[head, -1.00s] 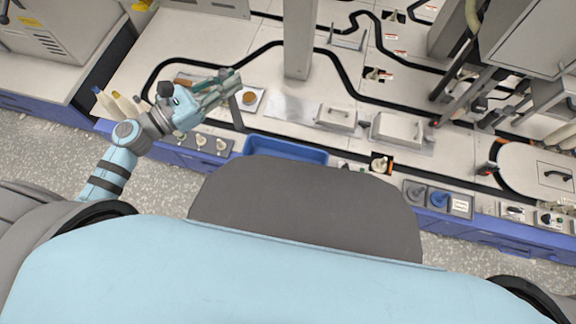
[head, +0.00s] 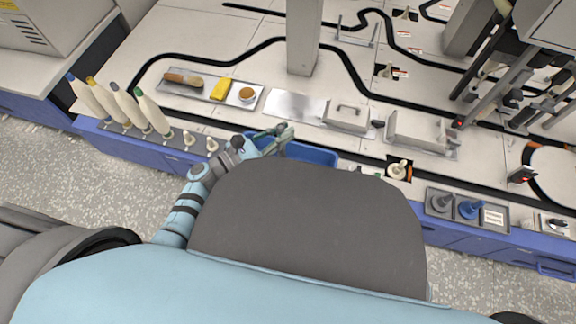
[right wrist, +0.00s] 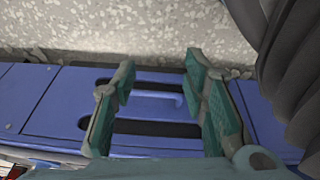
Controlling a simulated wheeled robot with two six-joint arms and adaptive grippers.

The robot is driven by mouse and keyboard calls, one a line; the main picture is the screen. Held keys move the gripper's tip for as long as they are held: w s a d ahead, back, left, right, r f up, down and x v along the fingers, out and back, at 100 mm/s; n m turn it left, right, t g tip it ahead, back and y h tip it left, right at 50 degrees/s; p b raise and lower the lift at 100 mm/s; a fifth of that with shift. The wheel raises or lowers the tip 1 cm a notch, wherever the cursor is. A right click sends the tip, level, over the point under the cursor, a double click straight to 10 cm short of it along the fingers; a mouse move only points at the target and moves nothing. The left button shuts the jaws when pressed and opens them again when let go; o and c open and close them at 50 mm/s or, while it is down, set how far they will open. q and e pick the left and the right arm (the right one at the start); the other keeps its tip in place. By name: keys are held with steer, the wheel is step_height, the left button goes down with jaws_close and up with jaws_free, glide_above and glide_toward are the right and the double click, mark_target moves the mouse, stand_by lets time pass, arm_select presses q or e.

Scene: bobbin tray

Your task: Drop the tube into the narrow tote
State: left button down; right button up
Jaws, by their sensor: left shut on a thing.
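The narrow tote is a blue open bin (head: 320,155) at the front edge of the bench in the head view, partly hidden behind my dark body part. My left gripper (head: 283,135) is at the tote's left part, over or just beside its opening. It is shut on the tube, which is mostly hidden here, so I cannot tell how it hangs. My right gripper (right wrist: 160,95) is open and empty in the right wrist view, its green-padded fingers apart in front of a blue drawer front.
Several tall bobbins (head: 128,105) with coloured tips stand at the bench's left. A metal tray (head: 205,92) holds a brush, a yellow sponge and a round item. Lidded metal boxes (head: 420,135) and a grey post (head: 301,40) stand further along. A grey tray (head: 468,212) lies at front right.

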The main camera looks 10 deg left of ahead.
arm_select(q)
steer(key=shift+f, duration=0.25)
steer(key=c, duration=1.5)
jaws_free()
steer(key=shift+o, duration=0.2)
steer(key=v, duration=1.2)
